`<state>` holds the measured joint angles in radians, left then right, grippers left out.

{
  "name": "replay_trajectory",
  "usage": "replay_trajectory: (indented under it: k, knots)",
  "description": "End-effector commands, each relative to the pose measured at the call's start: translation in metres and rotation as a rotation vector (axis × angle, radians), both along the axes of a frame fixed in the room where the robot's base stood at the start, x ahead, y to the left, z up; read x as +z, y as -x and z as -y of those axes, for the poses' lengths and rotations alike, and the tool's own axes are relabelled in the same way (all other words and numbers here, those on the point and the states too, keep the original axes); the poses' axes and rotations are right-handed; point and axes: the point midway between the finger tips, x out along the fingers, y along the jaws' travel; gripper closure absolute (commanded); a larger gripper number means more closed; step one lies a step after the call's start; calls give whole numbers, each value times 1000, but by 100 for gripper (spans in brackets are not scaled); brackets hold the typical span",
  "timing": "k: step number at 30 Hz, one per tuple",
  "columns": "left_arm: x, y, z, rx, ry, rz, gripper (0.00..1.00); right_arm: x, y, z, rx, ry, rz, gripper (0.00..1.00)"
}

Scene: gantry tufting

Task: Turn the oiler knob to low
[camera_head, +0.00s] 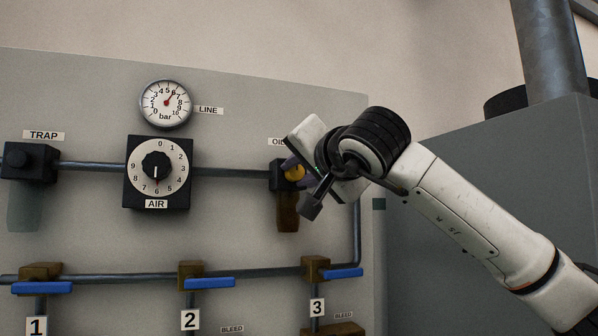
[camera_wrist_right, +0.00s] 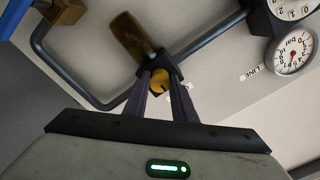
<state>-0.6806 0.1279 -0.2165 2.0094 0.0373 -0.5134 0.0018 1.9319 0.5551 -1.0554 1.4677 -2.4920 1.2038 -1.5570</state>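The oiler (camera_head: 278,178) is a dark block on the pipe at the panel's right side, with a yellow knob (camera_head: 293,172) on its front and a brown bowl (camera_head: 288,212) below. Its label (camera_head: 276,141) is partly covered by my right gripper (camera_head: 297,171). In the right wrist view, the two purple-grey fingers (camera_wrist_right: 161,84) lie on either side of the yellow knob (camera_wrist_right: 158,82), and the knob fills the gap between them. The fingers hide part of the knob; its pointer and setting cannot be read. My left gripper is not in view.
An AIR dial (camera_head: 157,172) and a LINE gauge (camera_head: 165,103) stand left of the oiler. A TRAP unit (camera_head: 28,162) is at far left. Several blue valve handles (camera_head: 207,283) line the lower pipe. A grey cabinet (camera_head: 490,190) stands behind my right arm.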

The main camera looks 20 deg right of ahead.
Motion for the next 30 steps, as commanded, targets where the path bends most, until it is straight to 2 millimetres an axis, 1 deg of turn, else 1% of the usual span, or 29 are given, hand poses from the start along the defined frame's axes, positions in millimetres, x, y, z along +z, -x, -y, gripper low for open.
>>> replay_trajectory:
  k: [1,2,3,9,14,20,30]
  knots:
    - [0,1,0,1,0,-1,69,0,0,0,-1,0,-1,91]
    - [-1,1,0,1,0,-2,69,0,0,0,-1,0,-1,96]
    - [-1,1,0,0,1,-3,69,0,0,0,-1,0,-1,98]
    - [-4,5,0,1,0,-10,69,0,0,0,-1,-15,-1,98]
    - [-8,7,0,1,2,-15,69,-1,0,0,-1,-70,-3,98]
    - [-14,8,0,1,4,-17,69,-1,0,1,-1,-202,-7,98]
    - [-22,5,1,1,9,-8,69,-1,0,1,-1,-520,-17,98]
